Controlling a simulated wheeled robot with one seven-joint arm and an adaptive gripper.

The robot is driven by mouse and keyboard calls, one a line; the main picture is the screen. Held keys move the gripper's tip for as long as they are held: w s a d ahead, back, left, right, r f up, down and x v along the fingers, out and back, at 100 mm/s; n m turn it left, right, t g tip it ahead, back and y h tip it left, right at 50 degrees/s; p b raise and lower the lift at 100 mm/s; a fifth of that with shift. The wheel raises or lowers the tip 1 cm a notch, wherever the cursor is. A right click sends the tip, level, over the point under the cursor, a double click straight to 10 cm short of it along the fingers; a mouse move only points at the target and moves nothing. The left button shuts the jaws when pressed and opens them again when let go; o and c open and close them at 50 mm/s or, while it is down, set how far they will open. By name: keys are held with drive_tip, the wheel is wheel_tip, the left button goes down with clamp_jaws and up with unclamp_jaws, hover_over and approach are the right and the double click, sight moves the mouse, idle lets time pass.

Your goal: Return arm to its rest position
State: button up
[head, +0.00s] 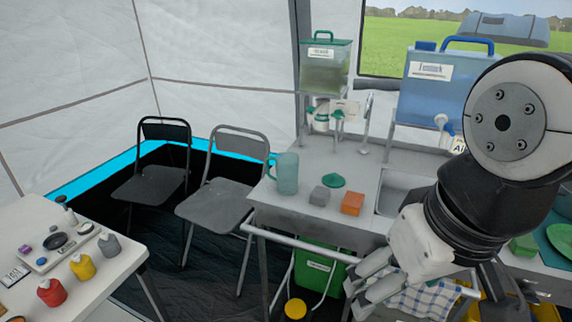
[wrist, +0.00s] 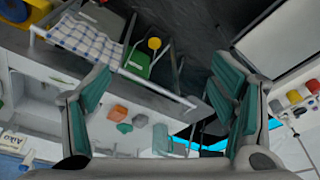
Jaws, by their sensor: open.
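My gripper (head: 372,282) hangs in front of the sink counter in the head view, at the lower right, pointing down and to the left. In the wrist view my gripper (wrist: 160,112) has its two teal-padded fingers wide apart with nothing between them. My arm rises at the right of the head view and hides part of the counter and the basin.
The metal counter (head: 290,200) bears a teal mug (head: 287,174), a grey block (head: 320,195), an orange block (head: 352,203) and a green cloth-like piece (head: 333,180). A white table (head: 115,268) stands left, two chairs (head: 228,190) behind.

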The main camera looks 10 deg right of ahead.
wheel_tip(320, 180, up, 7)
drive_tip(key=t+p, duration=0.1)
drive_tip(key=p, duration=0.4)
drive_tip(key=shift+f, duration=0.2)
